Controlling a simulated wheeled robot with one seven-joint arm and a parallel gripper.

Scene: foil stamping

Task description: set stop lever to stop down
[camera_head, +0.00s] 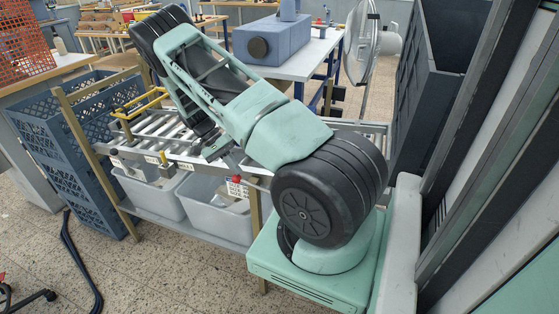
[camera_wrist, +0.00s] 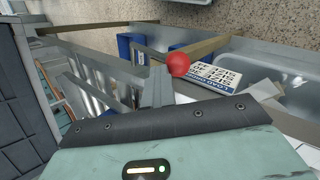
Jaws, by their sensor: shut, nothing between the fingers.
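The stop lever shows as a round red knob (camera_wrist: 179,64) in the wrist view, just above centre. Its rod and pivot cannot be made out, so I cannot tell its exact setting. My gripper (camera_wrist: 158,70) is shut and empty, with its grey fingers pointing up the picture. The fingertips are close beside the knob, on its left; I cannot tell if they touch. In the head view my gripper (camera_head: 215,148) is over the near side of the roller conveyor (camera_head: 160,127).
A white label plate (camera_wrist: 213,78) with dark print is right of the knob. Grey plastic bins (camera_head: 218,209) stand under the conveyor rail. Blue crates (camera_head: 75,165) are at the left. A wooden post (camera_head: 88,153) rises at the conveyor's left end.

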